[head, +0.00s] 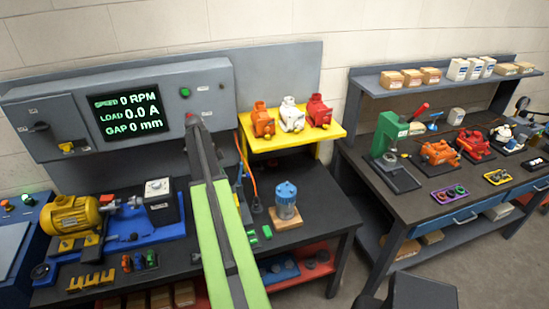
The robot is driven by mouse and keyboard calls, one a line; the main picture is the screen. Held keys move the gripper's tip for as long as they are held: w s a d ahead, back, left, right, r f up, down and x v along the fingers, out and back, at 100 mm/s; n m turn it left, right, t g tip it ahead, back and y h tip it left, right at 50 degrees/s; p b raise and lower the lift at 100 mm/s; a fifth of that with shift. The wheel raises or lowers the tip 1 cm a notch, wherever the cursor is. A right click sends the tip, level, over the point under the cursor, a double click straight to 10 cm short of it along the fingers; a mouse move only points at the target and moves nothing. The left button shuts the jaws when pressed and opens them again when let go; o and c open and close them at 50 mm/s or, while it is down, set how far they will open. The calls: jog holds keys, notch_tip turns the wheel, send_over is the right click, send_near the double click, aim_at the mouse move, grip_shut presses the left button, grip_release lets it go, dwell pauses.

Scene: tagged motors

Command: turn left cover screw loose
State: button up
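No cover screw can be made out at this size. A yellow motor (76,217) lies on its side on the left bench, with an orange-red part at its right end. An orange motor (262,121), a white motor (291,115) and a red motor (318,111) stand in a row on the yellow shelf (290,142). My green and grey arm rises from the bottom centre across the left bench. The arm's far end, where my gripper (196,126) seems to be, overlaps the lower right of the grey control panel. Its fingers are too small to read.
The panel's screen (126,113) reads speed 0 RPM, load 0.0 A, gap 0 mm. The right bench (400,208) holds a green press (388,137) and more motors. Floor shows between the benches.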

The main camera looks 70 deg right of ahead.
jog(key=s+d+r+m+y+p, duration=0.1)
jog(key=s+d+r+m+p, duration=0.4)
jog(key=s+d+r+m, duration=0.55)
jog(key=n+g+b, duration=0.1)
jog(key=n+b, duration=0.2)
jog(key=b, duration=1.3)
send_near(279, 189)
jog(key=shift+m, duration=0.25)
jog(key=x, duration=0.7)
jog(key=shift+d, duration=0.1)
jog(key=shift+s+f, duration=0.2)
jog(key=shift+f, duration=0.2)
jog(key=shift+r, duration=0.1)
